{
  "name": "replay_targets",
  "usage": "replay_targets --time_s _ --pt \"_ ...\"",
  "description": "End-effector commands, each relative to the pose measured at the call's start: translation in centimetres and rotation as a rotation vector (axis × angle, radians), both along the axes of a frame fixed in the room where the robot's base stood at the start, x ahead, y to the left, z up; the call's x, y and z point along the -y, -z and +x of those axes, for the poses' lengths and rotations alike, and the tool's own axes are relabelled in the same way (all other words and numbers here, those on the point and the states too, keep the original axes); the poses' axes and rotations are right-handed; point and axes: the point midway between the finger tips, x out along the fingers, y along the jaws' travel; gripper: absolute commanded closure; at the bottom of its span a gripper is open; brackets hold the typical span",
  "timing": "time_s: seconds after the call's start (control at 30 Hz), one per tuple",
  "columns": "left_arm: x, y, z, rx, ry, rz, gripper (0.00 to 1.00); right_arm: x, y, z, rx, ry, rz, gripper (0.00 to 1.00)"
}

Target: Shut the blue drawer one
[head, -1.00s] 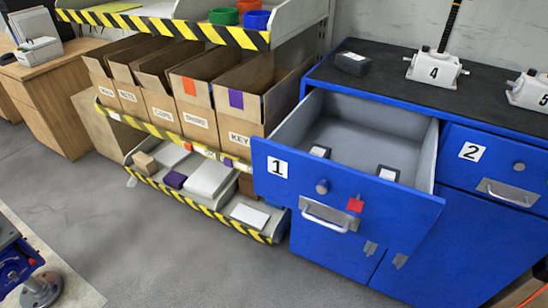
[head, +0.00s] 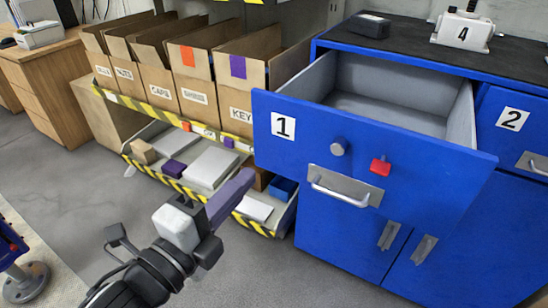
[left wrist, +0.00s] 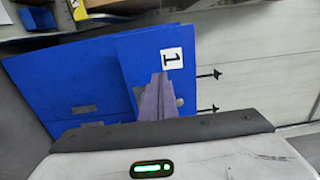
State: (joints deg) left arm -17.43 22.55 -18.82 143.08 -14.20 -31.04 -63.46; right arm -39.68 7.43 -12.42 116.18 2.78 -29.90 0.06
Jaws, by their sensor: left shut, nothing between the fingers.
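The blue drawer one (head: 420,165) stands pulled out of the blue cabinet, with its grey inside showing. Its front has a white "1" label, a round knob (head: 338,147), a red tag (head: 380,166) and a silver bar handle (head: 340,190). My left gripper (head: 246,178) is shut and empty, its purple-grey fingers pointing up toward the left end of the drawer front; I see no clear contact. In the left wrist view the fingers (left wrist: 158,85) overlap the drawer front (left wrist: 137,52) just below its "1" label. My right gripper is not in view.
Drawer two (head: 490,125) is shut beside it. A black box (head: 369,25) and jack 4 (head: 463,30) stand on the cabinet top. A shelf with cardboard boxes (head: 203,100) and a striped lower tray (head: 255,227) is to the left. The grey floor (head: 70,180) in front is open.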

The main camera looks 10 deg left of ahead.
Motion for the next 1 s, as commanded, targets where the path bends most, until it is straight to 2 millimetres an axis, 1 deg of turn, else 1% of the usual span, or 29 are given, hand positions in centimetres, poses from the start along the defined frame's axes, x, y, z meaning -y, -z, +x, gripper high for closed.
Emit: replay_targets --time_s 0.03,0.1,0.17,0.3,0.4,0.5,0.6,0.7,1.0 --pt "0.3 0.1 0.9 0.003 -0.001 -0.002 1.00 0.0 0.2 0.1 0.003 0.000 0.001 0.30" --pt "0.6 0.0 1.8 0.003 0.000 -0.002 1.00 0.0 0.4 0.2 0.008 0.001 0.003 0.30" --pt "0.9 -0.2 3.0 0.001 -0.001 -0.003 1.00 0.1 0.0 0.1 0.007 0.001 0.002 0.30" --pt "1.9 -0.1 5.8 0.000 -0.001 -0.004 1.00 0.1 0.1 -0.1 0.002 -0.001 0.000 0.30" --pt "2.4 -0.1 7.5 -0.002 -0.001 -0.005 1.00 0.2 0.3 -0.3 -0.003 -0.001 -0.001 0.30" --pt "2.9 0.0 8.8 -0.002 0.000 -0.004 1.00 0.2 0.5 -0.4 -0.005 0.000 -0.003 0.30" --pt "3.2 0.0 9.7 -0.003 0.000 -0.003 1.00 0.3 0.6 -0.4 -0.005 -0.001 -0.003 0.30" --pt "3.3 0.0 10.2 -0.004 0.000 -0.004 1.00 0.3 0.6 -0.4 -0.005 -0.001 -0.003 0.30" --pt "3.4 0.0 10.3 -0.004 0.000 -0.003 1.00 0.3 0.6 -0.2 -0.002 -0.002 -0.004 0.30"
